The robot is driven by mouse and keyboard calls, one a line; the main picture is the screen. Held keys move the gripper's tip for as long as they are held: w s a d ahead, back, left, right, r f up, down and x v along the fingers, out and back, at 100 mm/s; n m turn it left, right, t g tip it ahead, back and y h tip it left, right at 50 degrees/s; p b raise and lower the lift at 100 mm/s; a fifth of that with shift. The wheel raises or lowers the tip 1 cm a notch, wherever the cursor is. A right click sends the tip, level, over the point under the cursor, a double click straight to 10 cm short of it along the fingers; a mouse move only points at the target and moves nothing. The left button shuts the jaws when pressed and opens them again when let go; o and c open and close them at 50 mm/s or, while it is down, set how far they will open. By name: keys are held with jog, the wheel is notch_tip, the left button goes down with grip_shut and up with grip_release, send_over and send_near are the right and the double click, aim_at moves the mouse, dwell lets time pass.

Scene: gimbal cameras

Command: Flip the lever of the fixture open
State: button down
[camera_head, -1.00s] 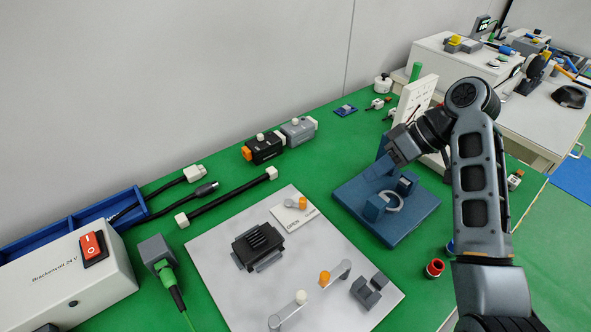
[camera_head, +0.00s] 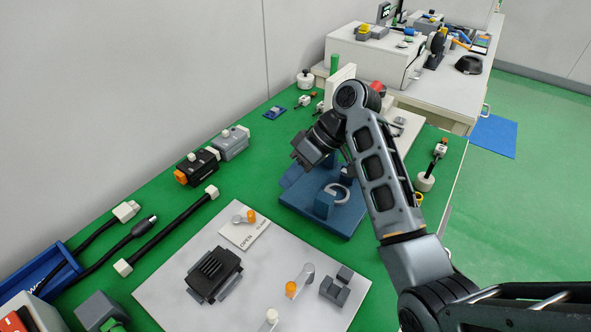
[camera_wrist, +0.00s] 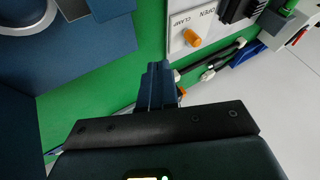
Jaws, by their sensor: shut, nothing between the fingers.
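The fixture is a light grey plate (camera_head: 190,292) on the green bench. On it a white label card (camera_head: 232,232), marked OPEN and CLAMP, carries a small grey lever with an orange knob (camera_head: 251,216), near the CLAMP word. The card (camera_wrist: 177,40) and orange knob (camera_wrist: 192,37) also show in the wrist view. A black ribbed block (camera_head: 214,274) sits beside it. My gripper (camera_head: 299,160) is shut and empty, above the blue stand's far left side, apart from the lever. Its fingers (camera_wrist: 157,82) also show in the wrist view.
A blue stand (camera_head: 335,212) with a pale ring is right of the plate. Another orange-knobbed lever (camera_head: 291,289) and a grey block (camera_head: 336,288) are on the plate's near side. Cables and connector housings (camera_head: 195,168) lie left.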

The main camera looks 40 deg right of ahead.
jog(key=x, duration=0.5)
jog(key=shift+a, duration=0.1)
jog(key=shift+s+a+r+p, duration=0.1)
jog(key=shift+s+a+p, duration=0.15)
jog(key=shift+a, duration=0.3)
jog(key=shift+s+a+p, duration=0.1)
jog(key=shift+a+p, duration=0.1)
jog(key=shift+a, duration=0.35)
jog(key=shift+s+a, duration=0.15)
jog(key=shift+a, duration=0.6)
jog(key=shift+p, duration=0.3)
jog(key=shift+s+a+m, duration=0.1)
jog(key=shift+s+m, duration=0.1)
jog(key=shift+m, duration=0.2)
